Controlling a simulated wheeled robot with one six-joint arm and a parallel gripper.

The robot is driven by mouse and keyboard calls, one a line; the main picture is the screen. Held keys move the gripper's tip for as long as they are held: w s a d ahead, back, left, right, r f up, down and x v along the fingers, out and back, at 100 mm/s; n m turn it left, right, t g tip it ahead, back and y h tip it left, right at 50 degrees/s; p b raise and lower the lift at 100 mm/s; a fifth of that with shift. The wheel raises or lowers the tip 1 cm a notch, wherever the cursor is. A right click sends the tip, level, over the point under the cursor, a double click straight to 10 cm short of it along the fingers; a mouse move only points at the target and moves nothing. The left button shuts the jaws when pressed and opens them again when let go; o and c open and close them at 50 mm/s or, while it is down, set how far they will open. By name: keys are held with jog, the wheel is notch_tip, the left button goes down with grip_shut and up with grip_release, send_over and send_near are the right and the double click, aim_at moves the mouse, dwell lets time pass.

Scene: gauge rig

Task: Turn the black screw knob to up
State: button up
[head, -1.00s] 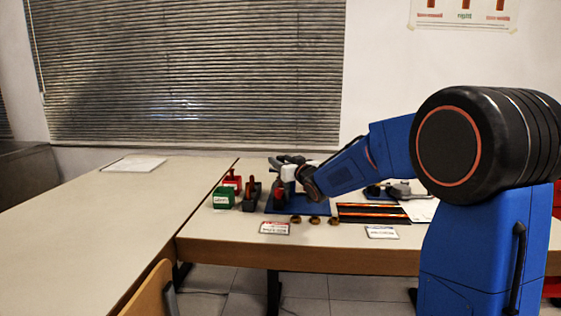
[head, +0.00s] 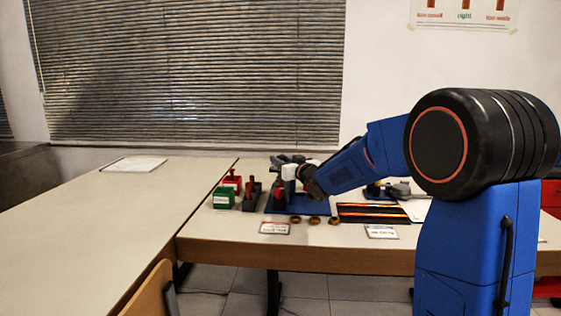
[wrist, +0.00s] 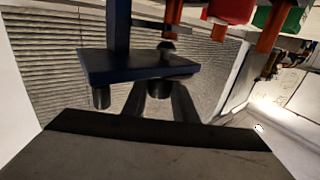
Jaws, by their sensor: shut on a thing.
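In the wrist view, a dark blue plate (wrist: 138,65) on a blue post crosses the upper middle. The black screw knob (wrist: 159,88) sits against the plate between my two dark fingers. My gripper (wrist: 160,98) is shut on it, and the fingers hide much of its sides. Which way the knob points cannot be told. In the head view my gripper (head: 280,166) is over the blue base (head: 318,205) of the rig. The knob cannot be made out there.
A black peg (wrist: 101,97) stands out from the same plate beside my fingers. A green block (head: 223,199), a red block (head: 232,184) and a dark holder (head: 252,198) stand left of the rig. Brass rings (head: 314,220) and labelled cards (head: 275,228) lie in front.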

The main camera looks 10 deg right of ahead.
jog(key=shift+d+r+n+g+y, duration=0.1)
jog(key=shift+n+g+y, duration=0.25)
jog(key=shift+y, duration=0.25)
jog(key=shift+n+g+y, duration=0.45)
jog(key=shift+n+y, duration=0.4)
jog(key=shift+y, duration=0.25)
jog(key=o, duration=1)
jog(key=shift+o, duration=0.2)
jog(key=shift+m+t+h, duration=0.8)
jog(key=shift+m+h, duration=0.4)
jog(key=shift+h, duration=0.5)
jog(key=shift+m+h, duration=0.3)
jog(key=shift+h, duration=0.2)
